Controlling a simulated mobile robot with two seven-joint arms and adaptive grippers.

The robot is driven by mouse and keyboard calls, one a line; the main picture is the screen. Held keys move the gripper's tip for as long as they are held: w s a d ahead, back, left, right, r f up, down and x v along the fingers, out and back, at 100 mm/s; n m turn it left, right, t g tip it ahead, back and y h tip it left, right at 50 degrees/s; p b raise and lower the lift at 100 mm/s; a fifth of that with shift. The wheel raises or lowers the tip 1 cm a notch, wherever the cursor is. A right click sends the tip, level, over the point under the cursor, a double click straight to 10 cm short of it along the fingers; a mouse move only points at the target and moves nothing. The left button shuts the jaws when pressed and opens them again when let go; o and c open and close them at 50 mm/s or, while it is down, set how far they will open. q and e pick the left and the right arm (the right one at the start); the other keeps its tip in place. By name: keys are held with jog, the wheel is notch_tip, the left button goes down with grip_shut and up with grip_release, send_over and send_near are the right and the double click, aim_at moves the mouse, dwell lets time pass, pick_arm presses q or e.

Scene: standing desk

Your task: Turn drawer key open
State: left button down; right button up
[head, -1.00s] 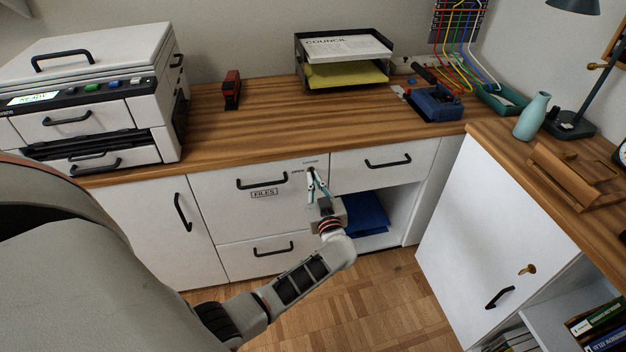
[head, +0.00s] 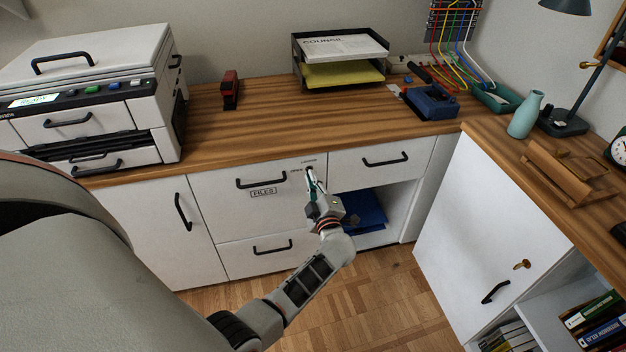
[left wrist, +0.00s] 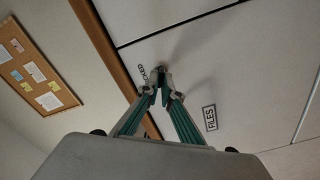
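The white drawer labelled FILES (head: 230,197) is closed under the desktop, with a black bar handle (head: 261,183). Its lock is at the upper right of the drawer front, beside small lettering. My left gripper (head: 311,176) is at this lock with its fingertips close together. In the left wrist view my left gripper (left wrist: 161,86) has its teal fingers converging at the lock, next to partly covered lettering. The drawer key is hidden between the fingertips, which appear closed on it. The FILES label (left wrist: 209,118) shows to the right of the fingers. My right gripper is not in view.
An open shelf right of the drawer holds a blue item (head: 366,209). Another cabinet at right has a brass key (head: 522,265) in its door. A printer (head: 95,100), paper tray (head: 340,58) and vase (head: 525,115) stand on the desktops. The floor in front is clear.

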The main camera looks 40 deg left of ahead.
pick_arm(q)
jog(key=n+b, duration=0.1)
jog(key=n, duration=0.5)
jog(key=shift+f, duration=0.1)
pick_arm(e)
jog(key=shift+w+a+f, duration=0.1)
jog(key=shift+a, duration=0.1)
pick_arm(q)
jog(key=shift+n, duration=0.3)
jog(key=c, duration=2.2)
grip_release()
jog(key=shift+c, duration=0.2)
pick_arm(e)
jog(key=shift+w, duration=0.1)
